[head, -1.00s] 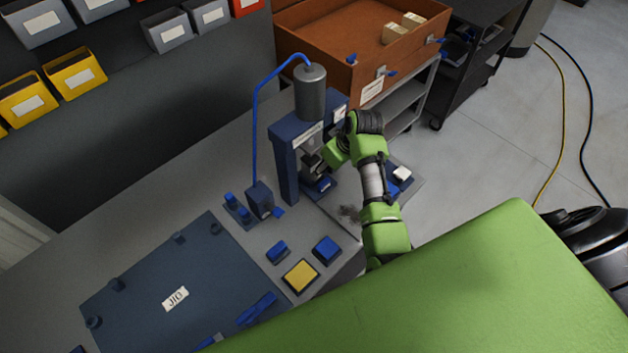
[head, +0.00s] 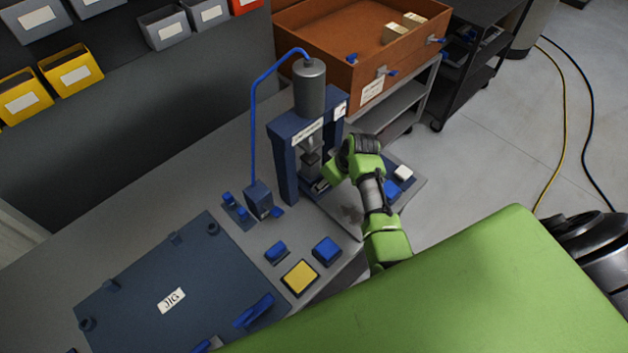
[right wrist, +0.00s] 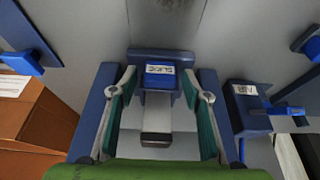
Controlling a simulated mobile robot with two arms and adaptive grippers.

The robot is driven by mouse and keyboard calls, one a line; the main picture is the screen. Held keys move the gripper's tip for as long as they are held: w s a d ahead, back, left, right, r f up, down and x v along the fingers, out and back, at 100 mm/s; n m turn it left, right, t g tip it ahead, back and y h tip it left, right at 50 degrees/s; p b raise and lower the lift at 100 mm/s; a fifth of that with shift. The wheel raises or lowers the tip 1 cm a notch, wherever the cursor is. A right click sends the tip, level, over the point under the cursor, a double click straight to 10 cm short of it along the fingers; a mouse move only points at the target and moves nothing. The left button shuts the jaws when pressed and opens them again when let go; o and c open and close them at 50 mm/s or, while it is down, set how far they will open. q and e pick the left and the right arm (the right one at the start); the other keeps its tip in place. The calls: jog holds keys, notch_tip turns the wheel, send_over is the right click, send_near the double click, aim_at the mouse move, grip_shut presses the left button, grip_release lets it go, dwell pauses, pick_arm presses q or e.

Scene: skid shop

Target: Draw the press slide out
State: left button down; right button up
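The press (head: 290,160) is a blue frame with a grey cylinder on top, standing on the bench. Its slide (right wrist: 160,82) is a small blue block with a white label, seen in the right wrist view between the blue press columns. My right gripper (right wrist: 160,88) is open, with one teal finger on each side of the slide and narrow gaps visible. In the head view my right gripper (head: 324,180) is at the press's front opening, and the slide is mostly hidden there. My left gripper is not in view.
A blue valve box (head: 258,200) with a hose stands left of the press. A jig plate (head: 170,290), a yellow pad (head: 300,278) and blue blocks lie nearer. An orange-brown crate (head: 345,65) stands behind. Bare bench lies in front of the press.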

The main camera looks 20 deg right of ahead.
jog(key=c, duration=0.6)
jog(key=shift+o, duration=0.2)
jog(key=shift+s+d+r+p, duration=0.1)
jog(key=shift+s+d+p, duration=0.1)
jog(key=shift+s+p, duration=0.35)
jog(key=shift+s+d+p, duration=0.15)
jog(key=shift+s+p, duration=0.3)
jog(key=shift+p, duration=0.05)
jog(key=shift+s+d, duration=0.3)
jog(key=shift+s, duration=0.65)
jog(key=shift+s+d, duration=0.2)
jog(key=shift+s, duration=0.2)
jog(key=shift+s+d, duration=0.25)
jog(key=shift+s, duration=0.5)
jog(key=shift+s+d, duration=0.25)
jog(key=shift+s, duration=0.5)
